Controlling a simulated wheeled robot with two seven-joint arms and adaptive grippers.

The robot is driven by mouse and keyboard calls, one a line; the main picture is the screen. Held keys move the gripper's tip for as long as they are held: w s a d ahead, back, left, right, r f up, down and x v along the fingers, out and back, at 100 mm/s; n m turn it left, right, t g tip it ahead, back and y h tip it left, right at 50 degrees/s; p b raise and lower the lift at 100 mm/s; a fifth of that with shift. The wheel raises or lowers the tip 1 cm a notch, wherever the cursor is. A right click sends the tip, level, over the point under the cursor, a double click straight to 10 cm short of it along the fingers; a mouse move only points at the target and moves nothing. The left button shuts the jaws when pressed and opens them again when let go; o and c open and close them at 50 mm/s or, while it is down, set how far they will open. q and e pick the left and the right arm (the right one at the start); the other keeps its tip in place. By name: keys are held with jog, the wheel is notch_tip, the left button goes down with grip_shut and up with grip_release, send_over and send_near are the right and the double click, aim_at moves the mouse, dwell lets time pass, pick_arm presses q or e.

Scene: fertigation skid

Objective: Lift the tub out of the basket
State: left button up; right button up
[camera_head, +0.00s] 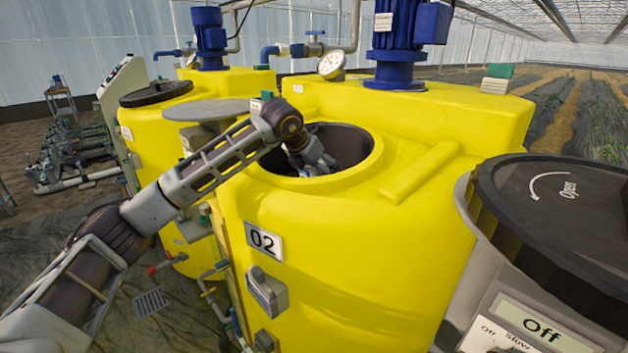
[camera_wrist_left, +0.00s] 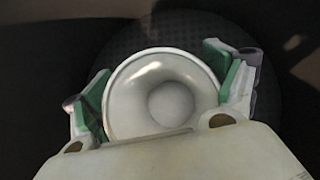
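A pale round tub (camera_wrist_left: 163,92) with a wide rim and a dished top fills the middle of the left wrist view. It sits over a dark, finely perforated round surface (camera_wrist_left: 185,28) that looks like the basket. My left gripper (camera_wrist_left: 165,75) has its two green-padded fingers on opposite sides of the tub, close to its rim. Whether both pads press on it cannot be told. In the head view my left gripper (camera_head: 322,164) reaches down into the opening of the yellow tank marked 02 (camera_head: 330,245). Tub and basket are hardly visible there. My right gripper is not in view.
The round opening's rim (camera_head: 350,178) surrounds my left wrist closely. A blue motor (camera_head: 396,45) and a gauge (camera_head: 331,64) stand behind it. A grey drum with a black lid (camera_head: 555,200) is at the right. Another yellow tank (camera_head: 150,125) stands at the left.

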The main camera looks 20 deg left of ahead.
pick_arm(q)
jog(key=shift+s, duration=0.1)
jog(key=c, duration=0.6)
jog(key=shift+o, duration=0.2)
jog(key=shift+f, duration=0.1)
jog(key=shift+r, duration=0.65)
notch_tip(320, 180, up, 9)
jog(key=shift+f, duration=0.1)
